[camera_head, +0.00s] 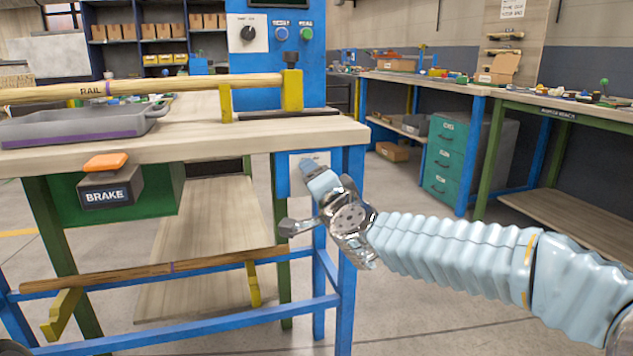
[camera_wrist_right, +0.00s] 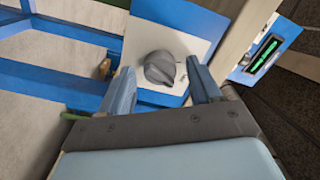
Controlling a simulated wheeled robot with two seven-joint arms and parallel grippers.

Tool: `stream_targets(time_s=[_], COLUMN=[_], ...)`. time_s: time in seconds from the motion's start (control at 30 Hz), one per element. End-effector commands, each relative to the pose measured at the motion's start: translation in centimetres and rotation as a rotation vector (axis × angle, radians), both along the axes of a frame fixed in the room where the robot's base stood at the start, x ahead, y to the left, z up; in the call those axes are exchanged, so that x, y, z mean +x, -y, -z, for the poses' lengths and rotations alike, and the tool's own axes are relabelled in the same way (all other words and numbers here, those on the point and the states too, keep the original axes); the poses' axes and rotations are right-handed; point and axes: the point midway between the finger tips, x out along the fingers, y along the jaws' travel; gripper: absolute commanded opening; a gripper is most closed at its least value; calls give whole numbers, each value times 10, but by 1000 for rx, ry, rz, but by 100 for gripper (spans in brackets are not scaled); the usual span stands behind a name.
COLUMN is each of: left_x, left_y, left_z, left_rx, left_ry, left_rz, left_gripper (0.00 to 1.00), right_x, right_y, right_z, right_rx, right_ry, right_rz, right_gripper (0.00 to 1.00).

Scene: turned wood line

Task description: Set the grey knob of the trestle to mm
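The grey knob (camera_wrist_right: 160,68) sits on a white plate (camera_wrist_right: 135,42) fixed to the blue trestle, in the right wrist view. My right gripper (camera_wrist_right: 158,72) is open, with one finger on each side of the knob. I cannot tell whether either finger touches it. No plate lettering is readable, so the knob's setting cannot be told. In the head view my right gripper (camera_head: 318,178) is at the trestle's right front leg, just below the bench top, in front of the white plate (camera_head: 322,158). My left gripper is not in view.
The bench top (camera_head: 200,140) carries a grey tray (camera_head: 80,126) and a wooden rail (camera_head: 150,87). A brake box (camera_head: 110,190) with an orange top hangs at the front. A blue panel (camera_head: 275,65) with a black dial stands behind. Open floor lies to the right.

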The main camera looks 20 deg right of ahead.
Motion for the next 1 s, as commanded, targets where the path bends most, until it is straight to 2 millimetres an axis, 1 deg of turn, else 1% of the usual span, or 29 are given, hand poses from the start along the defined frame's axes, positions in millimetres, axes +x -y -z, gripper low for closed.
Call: stream_targets(time_s=[0.23,0.37,0.47,0.7,0.8,0.9,1.0], left_x=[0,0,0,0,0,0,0], left_y=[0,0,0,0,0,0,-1], left_z=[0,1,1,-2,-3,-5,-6], left_rx=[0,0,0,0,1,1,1], left_ry=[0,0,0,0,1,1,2], left_rz=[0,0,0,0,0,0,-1], left_gripper=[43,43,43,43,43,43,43], right_x=[-1,-12,-31,-91,-112,-126,-135], right_y=[0,0,1,3,4,4,5], right_z=[0,-1,-1,-2,-2,-2,-1], right_rx=[-1,-2,-2,-2,-1,-2,-1], right_ry=[1,2,4,4,3,2,1], right_rz=[0,-1,0,0,1,0,0], right_gripper=[63,63,63,63,63,63,63])
